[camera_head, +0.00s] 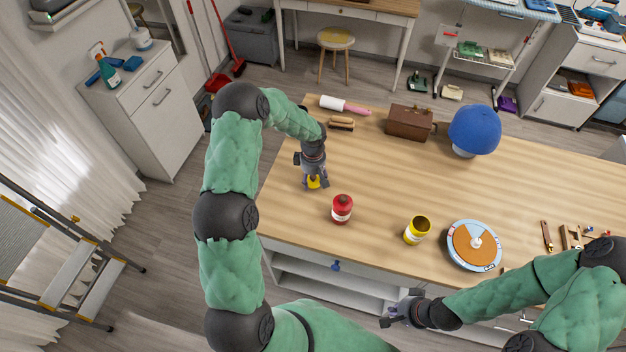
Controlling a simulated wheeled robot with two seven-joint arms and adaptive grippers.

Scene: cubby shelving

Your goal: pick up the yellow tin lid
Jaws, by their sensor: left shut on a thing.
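The yellow tin lid (314,183) is at the left part of the wooden tabletop, partly hidden by my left gripper. My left gripper (316,184) points down and is shut on the lid; whether the lid touches the table I cannot tell. An open yellow tin (416,232) with a pale label stands near the table's front edge, to the right. My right gripper (388,316) is in front of the table edge, away from the lid, with its fingers apart and nothing between them.
A brush (341,124), a lint roller (344,105), a brown box (409,123) and a blue cap (474,131) are at the back. The table's middle is clear.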

